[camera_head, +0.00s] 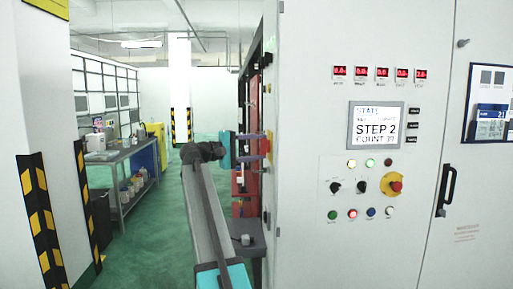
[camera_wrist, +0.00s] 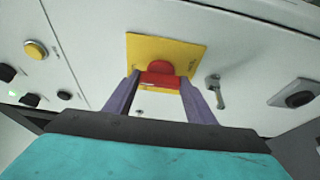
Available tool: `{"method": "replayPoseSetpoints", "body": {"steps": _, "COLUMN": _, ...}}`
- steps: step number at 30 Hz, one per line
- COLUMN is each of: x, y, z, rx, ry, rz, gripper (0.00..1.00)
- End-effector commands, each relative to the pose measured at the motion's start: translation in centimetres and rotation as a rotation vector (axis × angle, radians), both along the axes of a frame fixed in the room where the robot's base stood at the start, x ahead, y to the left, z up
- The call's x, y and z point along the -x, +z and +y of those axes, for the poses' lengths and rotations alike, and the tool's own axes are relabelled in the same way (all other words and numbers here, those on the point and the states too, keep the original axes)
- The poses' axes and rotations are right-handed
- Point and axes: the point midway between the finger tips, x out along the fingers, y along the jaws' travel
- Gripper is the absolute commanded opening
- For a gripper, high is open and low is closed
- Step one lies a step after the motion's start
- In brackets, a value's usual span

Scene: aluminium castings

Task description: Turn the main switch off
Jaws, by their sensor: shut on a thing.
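The main switch shows in the wrist view as a red handle (camera_wrist: 159,68) on a square yellow plate (camera_wrist: 191,55), fixed to a pale cabinet face. My gripper (camera_wrist: 160,82) has its two purple fingers on either side of the red handle, shut on it. The handle lies about level across the picture between the fingertips. In the head view my gripper (camera_head: 254,146) reaches to the left side of the large grey cabinet (camera_head: 310,30).
In the wrist view a yellow button (camera_wrist: 36,50) and black knobs lie left of the switch, a small grey lever (camera_wrist: 214,90) and a black latch (camera_wrist: 295,95) right. The cabinet front bears a screen (camera_head: 376,126) and red emergency button (camera_head: 396,186). The green aisle at left is clear.

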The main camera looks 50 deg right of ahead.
Motion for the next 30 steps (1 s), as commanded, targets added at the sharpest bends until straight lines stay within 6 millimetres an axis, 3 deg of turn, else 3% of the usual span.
{"method": "replayPoseSetpoints", "body": {"steps": 30, "x": -0.22, "y": 1.13, "z": -0.35, "rx": -0.357, "ry": 0.002, "rz": 0.427, "gripper": 0.28}}
